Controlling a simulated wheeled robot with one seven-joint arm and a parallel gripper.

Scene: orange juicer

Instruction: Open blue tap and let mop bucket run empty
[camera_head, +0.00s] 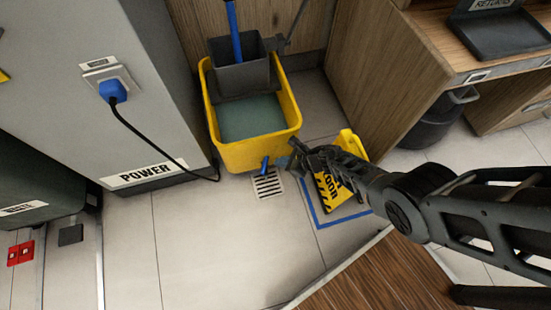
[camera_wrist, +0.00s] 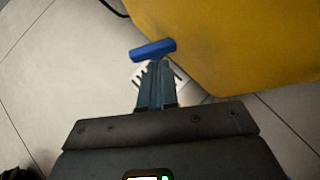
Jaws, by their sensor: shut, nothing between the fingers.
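The yellow mop bucket (camera_head: 255,155) stands on the floor against the wooden wall, with grey-green water (camera_head: 252,118) in it. The blue tap (camera_head: 264,166) sits low on the bucket's front, above a floor drain grate (camera_head: 268,185). In the wrist view the blue tap handle (camera_wrist: 153,50) lies crosswise just beyond my fingertips, beside the yellow bucket wall (camera_wrist: 235,40). My gripper (camera_wrist: 157,68) is shut and empty; in the head view its tip (camera_head: 290,158) is just right of the tap. I cannot tell whether the fingertips touch the handle.
A grey wringer (camera_head: 240,68) with a blue mop handle (camera_head: 235,30) is on the bucket. A yellow wet-floor sign (camera_head: 350,145) stands right of it, partly behind my arm. A black cable (camera_head: 150,137) runs down the grey cabinet to the floor. Floor in front is clear.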

